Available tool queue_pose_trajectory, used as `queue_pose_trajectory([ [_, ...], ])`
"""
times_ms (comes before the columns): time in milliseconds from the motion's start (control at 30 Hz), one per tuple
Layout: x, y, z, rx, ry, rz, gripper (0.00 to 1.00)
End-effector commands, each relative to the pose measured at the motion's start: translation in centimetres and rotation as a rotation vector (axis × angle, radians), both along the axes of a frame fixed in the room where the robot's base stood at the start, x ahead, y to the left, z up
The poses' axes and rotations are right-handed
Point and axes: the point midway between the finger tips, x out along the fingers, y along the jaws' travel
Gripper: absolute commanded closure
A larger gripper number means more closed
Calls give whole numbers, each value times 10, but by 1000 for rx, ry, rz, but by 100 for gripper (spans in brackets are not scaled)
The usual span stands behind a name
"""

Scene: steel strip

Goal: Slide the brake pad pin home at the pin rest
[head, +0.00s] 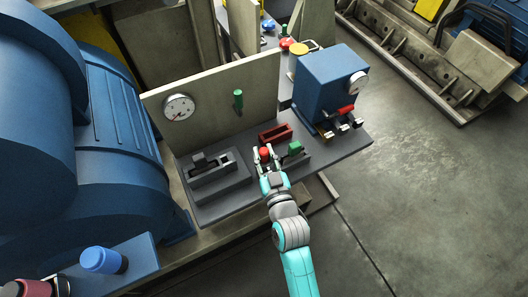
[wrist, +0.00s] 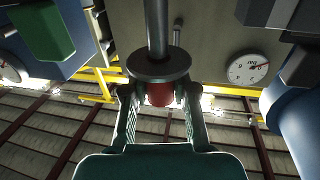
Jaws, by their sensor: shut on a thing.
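My gripper (head: 265,156) is over the grey bench plate, its fingers around a red knob (head: 265,152). In the wrist view my gripper (wrist: 160,112) is shut on the red grip (wrist: 160,96) of a steel pin (wrist: 157,30). A round grey collar (wrist: 158,65) sits between grip and shaft. The shaft runs out of the top of the wrist view, so its tip is hidden. I take this to be the brake pad pin. I cannot tell which fixture is the pin rest, or whether the pin touches one.
A grey slotted fixture (head: 217,180) is to the left. A backboard with a gauge (head: 179,107) and a blue box (head: 325,85) stand behind. Floor at right is clear.

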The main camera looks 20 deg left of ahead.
Motion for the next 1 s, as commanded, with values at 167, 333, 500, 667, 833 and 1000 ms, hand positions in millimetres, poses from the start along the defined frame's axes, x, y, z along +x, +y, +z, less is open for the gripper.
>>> queue_pose_trajectory([
  [167, 0, 0, -3, 1, -1, 1, 100],
  [333, 0, 0, -7, 0, 0, 1, 100],
  [500, 0, 0, -11, 0, 0, 1, 100],
  [667, 0, 0, -14, 0, 0, 0, 100],
  [833, 0, 0, -18, 0, 0, 0, 100],
  [1000, 0, 0, -21, 0, 0, 0, 100],
])
